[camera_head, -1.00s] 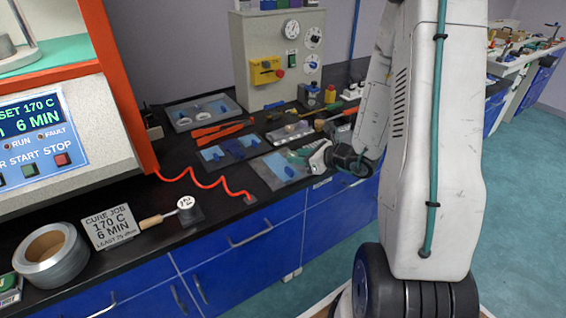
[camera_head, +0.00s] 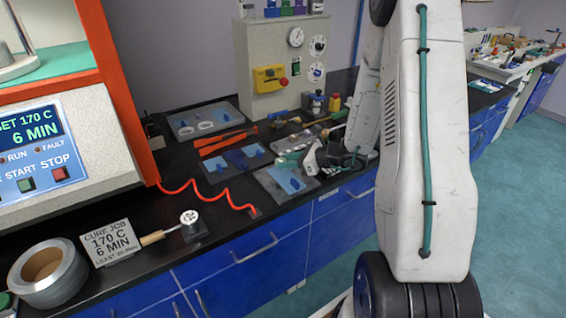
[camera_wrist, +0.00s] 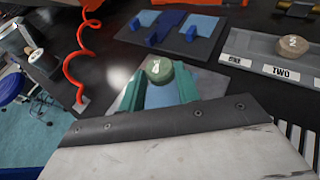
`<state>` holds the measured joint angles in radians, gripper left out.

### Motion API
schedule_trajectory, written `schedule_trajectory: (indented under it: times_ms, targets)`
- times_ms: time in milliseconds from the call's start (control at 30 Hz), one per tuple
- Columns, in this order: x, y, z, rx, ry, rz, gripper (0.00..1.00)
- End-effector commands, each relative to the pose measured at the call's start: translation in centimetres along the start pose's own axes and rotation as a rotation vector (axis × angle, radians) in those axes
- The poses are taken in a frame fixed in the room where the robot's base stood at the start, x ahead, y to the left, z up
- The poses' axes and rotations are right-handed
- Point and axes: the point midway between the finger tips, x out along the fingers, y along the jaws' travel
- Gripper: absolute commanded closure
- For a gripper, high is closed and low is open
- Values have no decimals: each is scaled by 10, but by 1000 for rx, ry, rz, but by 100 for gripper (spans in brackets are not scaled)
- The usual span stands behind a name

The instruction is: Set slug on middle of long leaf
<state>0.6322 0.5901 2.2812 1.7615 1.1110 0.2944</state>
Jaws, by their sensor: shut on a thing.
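A round greenish-grey slug (camera_wrist: 158,69) with a white mark on top sits between the teal fingertips of my gripper (camera_wrist: 160,85) in the wrist view. My gripper is shut on it. Behind and below it is a grey plate (camera_wrist: 129,97), with pale blue showing between the fingers (camera_wrist: 160,98). In the head view my gripper (camera_head: 292,159) is low over the back of the grey plate (camera_head: 268,181), which carries a light blue leaf (camera_head: 291,181). The held slug is not clear there. Whether the slug touches the leaf cannot be told.
Another slug (camera_wrist: 292,46) marked 2 sits in a labelled tray (camera_wrist: 240,40) at right. A red coiled cord (camera_head: 215,195) runs along the bench to the left. Orange-handled tools (camera_head: 225,140) lie farther back.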

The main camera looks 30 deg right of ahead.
Motion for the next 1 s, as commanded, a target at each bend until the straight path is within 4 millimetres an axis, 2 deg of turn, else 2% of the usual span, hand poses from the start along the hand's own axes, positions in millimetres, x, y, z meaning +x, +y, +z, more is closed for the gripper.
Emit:
schedule_trajectory:
  times_ms: [167, 433, 800, 833, 900, 1000]
  targets:
    - [4, -4, -2, 0, 0, 1, 89]
    - [17, -3, -31, 1, 2, 4, 89]
    - [18, -4, -35, 0, 1, 2, 89]
    - [18, -4, -35, -1, 1, 2, 62]
    - [18, -4, -35, -1, 1, 1, 46]
    - [18, -4, -35, -1, 1, 1, 46]
